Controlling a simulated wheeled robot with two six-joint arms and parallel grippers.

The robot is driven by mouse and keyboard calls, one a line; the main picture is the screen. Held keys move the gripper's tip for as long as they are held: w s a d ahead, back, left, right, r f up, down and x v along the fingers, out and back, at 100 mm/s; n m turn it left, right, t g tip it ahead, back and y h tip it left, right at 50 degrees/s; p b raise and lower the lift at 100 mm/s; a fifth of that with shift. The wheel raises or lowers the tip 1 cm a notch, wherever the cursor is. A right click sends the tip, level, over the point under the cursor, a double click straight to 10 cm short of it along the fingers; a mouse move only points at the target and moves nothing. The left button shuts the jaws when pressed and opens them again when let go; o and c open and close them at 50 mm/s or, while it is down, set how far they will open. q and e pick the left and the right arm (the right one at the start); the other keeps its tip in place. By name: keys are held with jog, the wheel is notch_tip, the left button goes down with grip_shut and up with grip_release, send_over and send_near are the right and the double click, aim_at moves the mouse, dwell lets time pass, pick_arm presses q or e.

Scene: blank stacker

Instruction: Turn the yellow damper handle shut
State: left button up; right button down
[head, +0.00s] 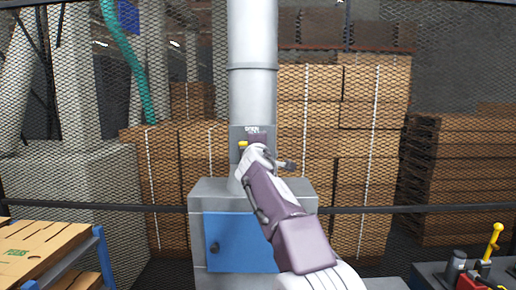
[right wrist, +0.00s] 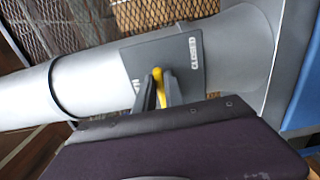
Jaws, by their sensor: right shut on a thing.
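The yellow damper handle (head: 243,144) is on a dark label plate (head: 236,134) on the grey vertical duct. In the head view only a small yellow piece shows beside my right gripper (head: 249,149); "OPEN" is printed at the top of the plate. In the right wrist view the handle (right wrist: 158,80) is a yellow bar between the two dark fingers of my right gripper (right wrist: 156,88), which is shut on it. The plate (right wrist: 185,62) lies behind it, with white lettering at two edges. The rest of the handle is hidden. My left gripper is not in view.
The duct (head: 253,95) rises from a grey cabinet with a blue door (head: 238,242). A mesh fence and stacked boards (head: 305,110) stand behind. A table with cardboard sheets (head: 35,245) is at left. A yellow-knobbed lever (head: 494,240) stands at right.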

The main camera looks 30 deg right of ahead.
jog(key=shift+f, duration=0.15)
dwell(0.3)
jog(key=c, duration=1.4)
grip_release()
jog(key=shift+c, duration=0.2)
jog(key=b+v, duration=0.4)
jog(key=v, duration=0.5)
